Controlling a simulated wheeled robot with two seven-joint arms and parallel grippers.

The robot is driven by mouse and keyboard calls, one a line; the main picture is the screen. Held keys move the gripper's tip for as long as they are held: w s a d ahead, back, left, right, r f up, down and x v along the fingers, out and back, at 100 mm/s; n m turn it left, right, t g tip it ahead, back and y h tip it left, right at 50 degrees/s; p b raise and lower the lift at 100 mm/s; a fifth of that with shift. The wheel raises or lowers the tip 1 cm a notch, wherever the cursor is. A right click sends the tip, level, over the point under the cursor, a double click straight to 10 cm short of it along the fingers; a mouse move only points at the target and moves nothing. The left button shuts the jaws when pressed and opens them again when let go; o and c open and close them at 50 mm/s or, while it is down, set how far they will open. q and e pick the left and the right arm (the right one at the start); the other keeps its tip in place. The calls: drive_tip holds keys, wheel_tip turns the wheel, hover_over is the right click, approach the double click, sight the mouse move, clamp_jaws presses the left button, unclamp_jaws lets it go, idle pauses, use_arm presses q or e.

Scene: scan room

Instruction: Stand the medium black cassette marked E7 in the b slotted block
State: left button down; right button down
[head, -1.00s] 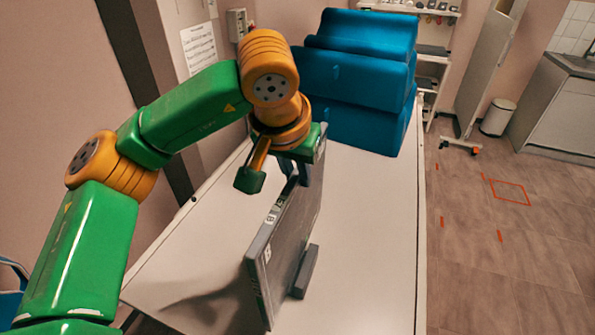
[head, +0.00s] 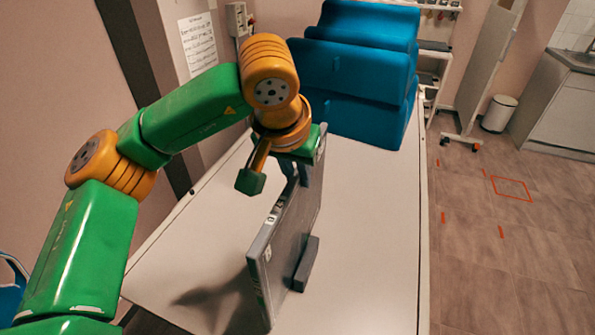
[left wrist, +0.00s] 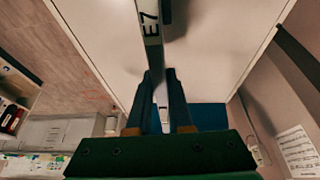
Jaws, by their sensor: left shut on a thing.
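The black cassette (head: 292,235) is a large thin dark panel, held upright on its edge over the white table (head: 370,230). My left gripper (head: 292,172) is shut on its far upper edge. In the left wrist view the fingers (left wrist: 160,85) close on the cassette's narrow edge (left wrist: 150,30), which carries the label E7. A dark grey block (head: 307,264) lies on the table just right of the cassette, partly hidden behind it. I cannot see its slot or any b mark, nor tell whether the cassette's lower edge is in it. My right gripper is not in view.
Blue foam cushions (head: 350,75) are stacked at the far end of the table. The table's right side is clear up to its edge. A wall stands close on the left. A white bin (head: 498,113) and cabinet (head: 565,105) stand beyond, on the right.

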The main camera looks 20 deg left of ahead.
use_arm(q)
drive_tip(key=shift+f+b, duration=0.8)
drive_tip(key=shift+f, duration=0.25)
drive_tip(key=c, duration=1)
unclamp_jaws()
drive_tip(key=shift+o, duration=1.3)
drive_tip(key=shift+s, duration=0.15)
drive_tip(key=shift+s+r, duration=0.1)
drive_tip(key=shift+r, duration=0.2)
drive_tip(key=v, duration=0.6)
drive_tip(key=shift+s+d+r+b, duration=0.1)
drive_tip(key=shift+s+r+b, duration=0.15)
drive_tip(key=shift+b, duration=0.1)
